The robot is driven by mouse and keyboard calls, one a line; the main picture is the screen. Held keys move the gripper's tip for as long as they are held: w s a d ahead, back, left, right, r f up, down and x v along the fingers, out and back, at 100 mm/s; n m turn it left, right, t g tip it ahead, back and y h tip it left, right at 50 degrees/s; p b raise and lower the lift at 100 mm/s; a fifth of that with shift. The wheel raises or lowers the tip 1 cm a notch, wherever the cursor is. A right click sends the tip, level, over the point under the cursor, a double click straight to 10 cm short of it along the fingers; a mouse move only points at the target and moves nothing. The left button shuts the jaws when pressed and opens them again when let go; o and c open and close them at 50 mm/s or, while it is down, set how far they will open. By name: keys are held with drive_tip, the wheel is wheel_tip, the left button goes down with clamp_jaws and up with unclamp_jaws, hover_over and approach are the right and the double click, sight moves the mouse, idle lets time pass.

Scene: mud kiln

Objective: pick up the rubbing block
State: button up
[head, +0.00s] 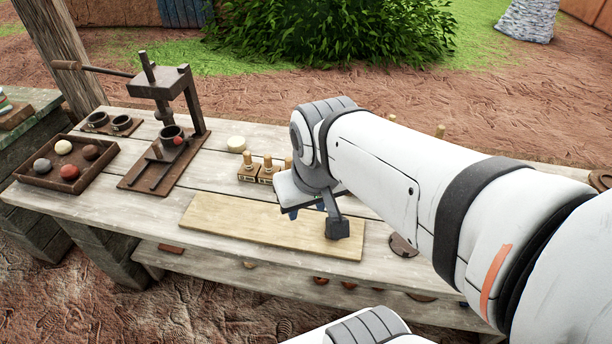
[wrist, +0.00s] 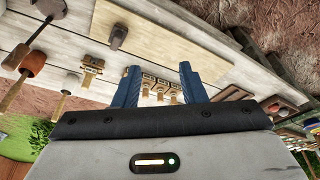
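A small dark grey block (head: 338,229), which looks like the rubbing block, sits on the pale wooden board (head: 225,222) near its right end. In the wrist view this block (wrist: 118,37) is at the upper left, off to the side of the fingers. My gripper (head: 306,210) is above the board, to the left of the block and apart from it. In the wrist view its two blue fingers (wrist: 160,78) are spread with nothing held between them. My wrist hides part of the board and the bench behind it.
Several wooden-handled stamps (head: 267,172) stand behind the board. A lever press (head: 165,125) and a tray of coloured balls (head: 65,165) are at the left. A pale round disc (head: 236,144) lies behind. The board's left half is clear.

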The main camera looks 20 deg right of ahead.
drive_tip(key=shift+o, duration=0.7)
drive_tip(key=shift+w+d+f, duration=0.15)
drive_tip(key=shift+w+f, duration=0.1)
drive_tip(key=o, duration=0.4)
drive_tip(key=w+d+f+m+b, duration=0.1)
drive_tip(key=w+d+f+b, duration=0.1)
drive_tip(key=f, duration=0.1)
drive_tip(key=w+d+f+m+g+b, duration=0.1)
drive_tip(key=w+d+f+b, duration=0.1)
drive_tip(key=w+d+f, duration=0.1)
drive_tip(key=w+d+f+m+g+b, duration=0.1)
drive_tip(key=w+d+f+m+b, duration=0.1)
drive_tip(key=f, duration=0.3)
drive_tip(key=shift+w+d+f+b, duration=0.2)
drive_tip(key=shift+w+d+b, duration=0.1)
drive_tip(key=shift+w+b, duration=0.3)
drive_tip(key=w+d+f+m+b, duration=0.1)
drive_tip(key=d+f, duration=0.1)
drive_tip(key=w+d+f+m+b, duration=0.1)
drive_tip(key=f, duration=0.2)
drive_tip(key=w+d+f+m+g+b, duration=0.1)
drive_tip(key=w+d+f, duration=0.1)
drive_tip(key=f, duration=0.1)
drive_tip(key=shift+d+f, duration=0.2)
drive_tip(key=shift+d, duration=0.1)
drive_tip(key=shift+w+a+f, duration=0.1)
drive_tip(key=shift+w+f, duration=0.05)
drive_tip(key=shift+f, duration=4.05)
